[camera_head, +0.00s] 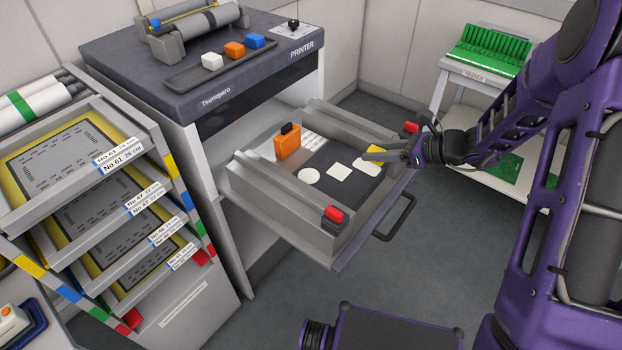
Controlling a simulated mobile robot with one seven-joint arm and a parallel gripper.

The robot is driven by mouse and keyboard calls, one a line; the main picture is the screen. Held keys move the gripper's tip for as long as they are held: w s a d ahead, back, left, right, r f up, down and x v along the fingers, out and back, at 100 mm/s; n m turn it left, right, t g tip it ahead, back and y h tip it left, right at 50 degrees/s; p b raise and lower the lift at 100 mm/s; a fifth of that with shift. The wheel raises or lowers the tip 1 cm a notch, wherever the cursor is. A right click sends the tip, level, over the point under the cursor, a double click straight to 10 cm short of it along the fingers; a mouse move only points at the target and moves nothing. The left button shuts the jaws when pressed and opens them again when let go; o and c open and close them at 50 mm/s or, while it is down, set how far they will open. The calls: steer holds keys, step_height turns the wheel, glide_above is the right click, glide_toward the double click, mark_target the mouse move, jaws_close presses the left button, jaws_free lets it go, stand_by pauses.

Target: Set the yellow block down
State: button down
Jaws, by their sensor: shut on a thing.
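The yellow block (375,149) is in the fingers of my gripper (380,154), only partly visible between them. My gripper is shut on it, over the right part of an open grey drawer (262,218). The drawer's dark floor carries a white round patch (309,177), a white square patch (339,172) and another white patch (366,168) partly under my gripper. I cannot tell whether the block touches the drawer floor or hangs above it.
An orange block with a black top (288,143) stands at the drawer's back left. Red-capped clamps (334,215) sit on the drawer's side rails. The printer (200,90) stands behind, a shelf rack (80,160) at left, and a table with a green rack (488,50) at right.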

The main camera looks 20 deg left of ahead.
steer(key=a+n+g+b, duration=0.2)
steer(key=a+n+g, duration=0.1)
steer(key=a, duration=1.3)
glide_above(309, 176)
step_height(309, 176, down, 5)
steer(key=shift+f+b, duration=0.1)
steer(key=shift+b, duration=0.35)
steer(key=shift+f, duration=2.1)
steer(key=shift+b, duration=0.3)
steer(key=shift+f, duration=0.2)
steer(key=c, duration=0.5)
jaws_free()
steer(key=shift+r, duration=0.2)
